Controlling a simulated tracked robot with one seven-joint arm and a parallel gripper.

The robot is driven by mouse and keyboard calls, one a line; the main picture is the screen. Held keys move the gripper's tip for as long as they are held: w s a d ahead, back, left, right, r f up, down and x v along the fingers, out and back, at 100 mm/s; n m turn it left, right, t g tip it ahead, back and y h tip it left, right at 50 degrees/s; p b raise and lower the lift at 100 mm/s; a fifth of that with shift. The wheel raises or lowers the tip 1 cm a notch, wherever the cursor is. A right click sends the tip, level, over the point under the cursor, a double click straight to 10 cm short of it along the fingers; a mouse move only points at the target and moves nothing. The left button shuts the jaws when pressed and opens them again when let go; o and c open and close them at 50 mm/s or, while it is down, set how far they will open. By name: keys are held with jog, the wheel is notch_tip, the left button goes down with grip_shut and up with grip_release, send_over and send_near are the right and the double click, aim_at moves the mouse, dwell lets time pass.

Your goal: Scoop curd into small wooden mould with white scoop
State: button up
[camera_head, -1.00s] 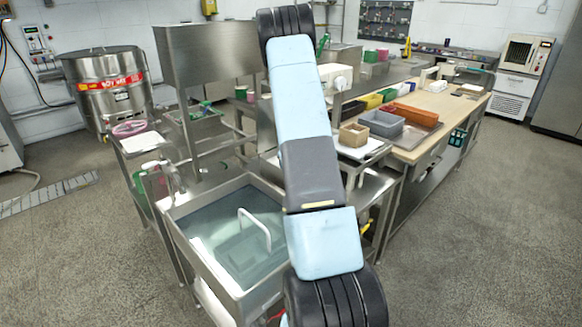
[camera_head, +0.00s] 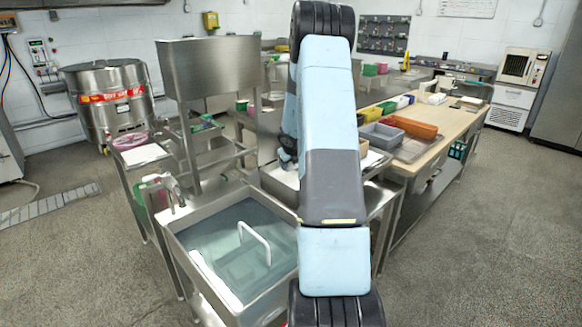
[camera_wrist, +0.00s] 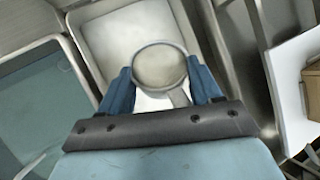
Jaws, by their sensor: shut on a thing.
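My gripper (camera_wrist: 158,92) has blue fingers in the wrist view and is shut on the white scoop (camera_wrist: 160,68). The scoop's round bowl looks greyish and sits between the fingers, with its handle running down to the right. I cannot tell whether curd is in it. Behind it is a pale tub (camera_wrist: 100,32) with rounded corners; a white patch shows below the bowl, which may be curd. The small wooden mould (camera_wrist: 313,84) shows at the right edge, on a white board (camera_wrist: 289,75). In the head view my arm hides the gripper and scoop and most of the mould (camera_head: 364,147).
A water-filled steel sink (camera_head: 210,277) with a white handle-shaped thing stands left of my arm. Grey bins (camera_head: 381,136) and an orange tray (camera_head: 410,127) stand on the wooden-topped bench (camera_head: 440,122). A steel vat (camera_head: 108,100) is at the back left. Floor at right is clear.

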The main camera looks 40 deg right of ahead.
jog(key=shift+r, duration=1.95)
